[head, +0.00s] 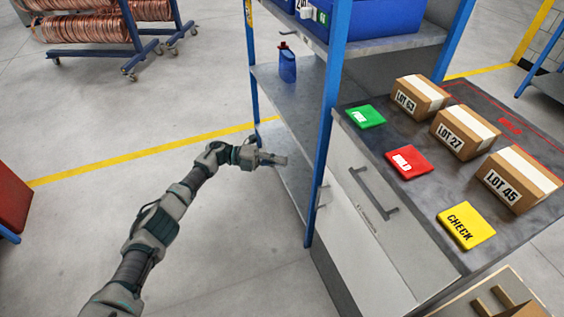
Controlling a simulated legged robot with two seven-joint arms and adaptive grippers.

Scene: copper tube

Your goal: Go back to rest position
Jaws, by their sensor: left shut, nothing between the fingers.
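My left arm reaches in from the bottom left. My left gripper (280,160) is shut and empty, pointing right, in front of the lower part of the blue-posted shelf rack (270,80). I cannot tell whether it touches the rack. My right gripper is not in view.
A workbench (360,215) at right bears three boxes, LOT 63 (421,97), LOT 27 (465,133) and LOT 45 (518,180), and green (366,117), red (409,163) and yellow (466,226) cards. A blue bottle (287,64) stands on the rack. Copper coils (85,28) stand back left.

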